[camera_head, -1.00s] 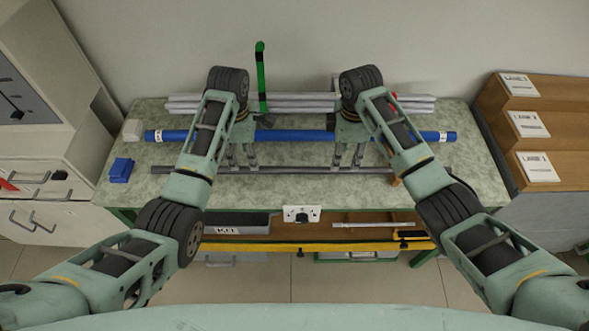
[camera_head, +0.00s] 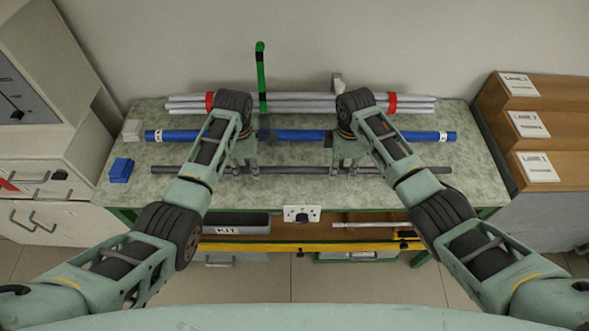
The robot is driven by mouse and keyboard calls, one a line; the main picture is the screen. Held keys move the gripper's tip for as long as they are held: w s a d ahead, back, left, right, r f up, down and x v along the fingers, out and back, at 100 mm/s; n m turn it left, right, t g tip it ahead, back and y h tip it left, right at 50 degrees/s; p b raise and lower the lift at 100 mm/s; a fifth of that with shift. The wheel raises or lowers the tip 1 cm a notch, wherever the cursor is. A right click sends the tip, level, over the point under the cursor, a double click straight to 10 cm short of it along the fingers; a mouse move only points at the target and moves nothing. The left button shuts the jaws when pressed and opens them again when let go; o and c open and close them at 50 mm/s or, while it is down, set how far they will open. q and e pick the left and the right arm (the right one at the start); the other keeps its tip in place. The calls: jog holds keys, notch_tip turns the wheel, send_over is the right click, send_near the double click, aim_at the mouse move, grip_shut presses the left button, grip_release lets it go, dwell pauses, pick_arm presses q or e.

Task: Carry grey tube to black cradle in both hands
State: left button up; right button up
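A long, thin grey tube (camera_head: 400,169) lies across the front of the work table, left to right. My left gripper (camera_head: 245,171) points down at the tube, left of its middle. My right gripper (camera_head: 345,170) points down at it, right of its middle. The fingertips of each gripper show apart, at the tube's line. Whether they touch the tube is unclear. The tube's ends are free and visible. I cannot pick out a black cradle with certainty.
A blue tube (camera_head: 295,135) lies behind the grey one. Pale tubes with red bands (camera_head: 300,103) lie at the back, by a green upright post (camera_head: 261,75). A blue block (camera_head: 121,170) sits at left. A stepped wooden rack (camera_head: 505,125) with labels stands right of the table.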

pick_arm(q)
grip_shut()
pick_arm(e)
grip_shut()
pick_arm(q)
jog(key=shift+r, duration=0.1)
pick_arm(e)
jog(key=shift+r, duration=0.1)
